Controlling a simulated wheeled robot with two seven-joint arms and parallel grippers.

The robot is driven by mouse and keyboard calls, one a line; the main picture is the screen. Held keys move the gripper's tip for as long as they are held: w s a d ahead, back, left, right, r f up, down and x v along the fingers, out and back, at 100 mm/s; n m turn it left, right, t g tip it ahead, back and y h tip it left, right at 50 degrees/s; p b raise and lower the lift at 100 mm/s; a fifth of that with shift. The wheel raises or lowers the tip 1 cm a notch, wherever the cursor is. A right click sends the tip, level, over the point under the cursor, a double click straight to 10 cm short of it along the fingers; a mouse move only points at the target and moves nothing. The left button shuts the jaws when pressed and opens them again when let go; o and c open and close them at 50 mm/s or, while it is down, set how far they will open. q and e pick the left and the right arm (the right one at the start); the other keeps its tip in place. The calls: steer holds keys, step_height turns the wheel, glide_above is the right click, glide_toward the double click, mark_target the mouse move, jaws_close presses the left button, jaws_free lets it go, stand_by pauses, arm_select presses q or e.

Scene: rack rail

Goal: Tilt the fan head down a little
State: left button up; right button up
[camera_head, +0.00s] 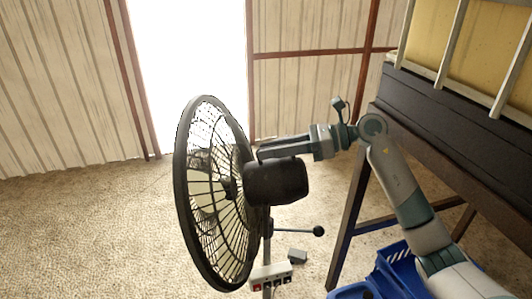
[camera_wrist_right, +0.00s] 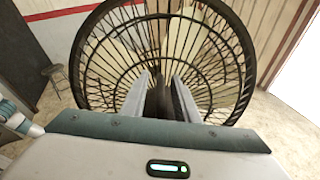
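The fan head (camera_head: 215,192) stands in the middle of the head view, its round black cage facing left. Its dark motor housing (camera_head: 276,182) is behind the cage on a thin pole. My right gripper (camera_head: 262,154) reaches in from the right with its fingers along the top of the housing, pointing at the back of the cage. In the right wrist view the fan cage (camera_wrist_right: 165,55) fills the upper middle, and the two fingers (camera_wrist_right: 160,90) are apart with a dark part of the fan between them. Contact cannot be told. My left gripper is not in view.
A lever with a ball knob (camera_head: 318,231) sticks out right of the pole, above a switch box (camera_head: 271,277). A blue crate (camera_head: 395,272) and a dark-framed stand (camera_head: 440,110) are on the right. A stool (camera_wrist_right: 56,76) shows in the wrist view. Carpet left of the fan is clear.

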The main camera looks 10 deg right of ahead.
steer(key=b+v, duration=0.4)
steer(key=v, duration=0.6)
steer(key=shift+s+d, duration=0.15)
steer(key=shift+s, duration=0.05)
